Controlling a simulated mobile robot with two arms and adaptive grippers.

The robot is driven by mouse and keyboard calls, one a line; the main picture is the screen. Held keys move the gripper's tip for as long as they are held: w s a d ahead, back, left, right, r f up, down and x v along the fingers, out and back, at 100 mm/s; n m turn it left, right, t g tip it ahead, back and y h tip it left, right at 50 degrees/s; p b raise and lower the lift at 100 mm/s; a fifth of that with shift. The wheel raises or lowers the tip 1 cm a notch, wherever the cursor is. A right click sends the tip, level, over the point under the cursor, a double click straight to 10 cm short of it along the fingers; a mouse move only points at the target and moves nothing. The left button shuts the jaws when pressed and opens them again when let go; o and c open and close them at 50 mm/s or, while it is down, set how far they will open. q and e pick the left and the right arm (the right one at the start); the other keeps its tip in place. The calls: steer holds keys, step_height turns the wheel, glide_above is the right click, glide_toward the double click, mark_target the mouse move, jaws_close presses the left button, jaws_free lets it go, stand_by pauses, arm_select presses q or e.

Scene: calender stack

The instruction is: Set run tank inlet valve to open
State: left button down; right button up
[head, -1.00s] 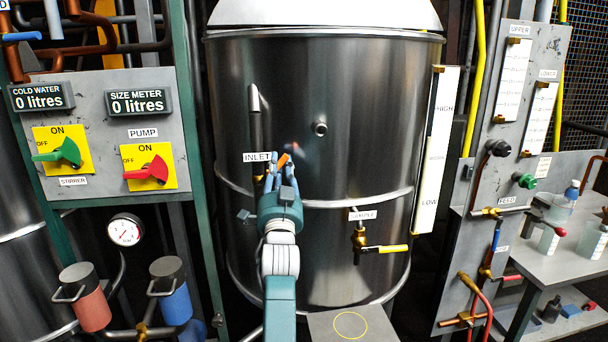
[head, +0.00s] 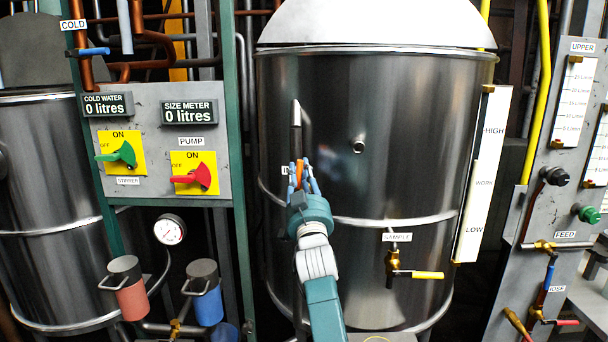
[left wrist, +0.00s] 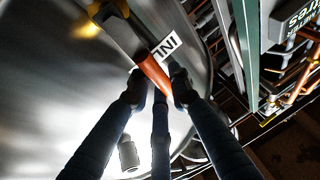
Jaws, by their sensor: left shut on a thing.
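The run tank (head: 410,130) is the large steel vessel in the middle of the head view. Its inlet valve has an orange handle (head: 299,173), standing nearly upright below a short vertical pipe (head: 296,125). My left gripper (head: 304,178) is shut on this handle, its blue fingers around it. The fingers hide most of the INLET label (head: 284,170). In the left wrist view the orange handle (left wrist: 153,74) lies between the dark fingers (left wrist: 153,95), beside the label (left wrist: 165,45). The valve body is mostly hidden. My right gripper is not in view.
A sample valve (head: 393,264) with a yellow handle sticks out of the tank right of my arm. A switch panel (head: 160,145) and green post (head: 232,130) stand to the left. A feed panel (head: 530,215) stands at right. The tank front between is clear.

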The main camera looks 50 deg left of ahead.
arm_select(q)
steer(key=shift+f, duration=0.15)
steer(key=c, duration=1.5)
jaws_free()
steer(key=shift+c, duration=0.2)
steer(key=shift+r, duration=5.1)
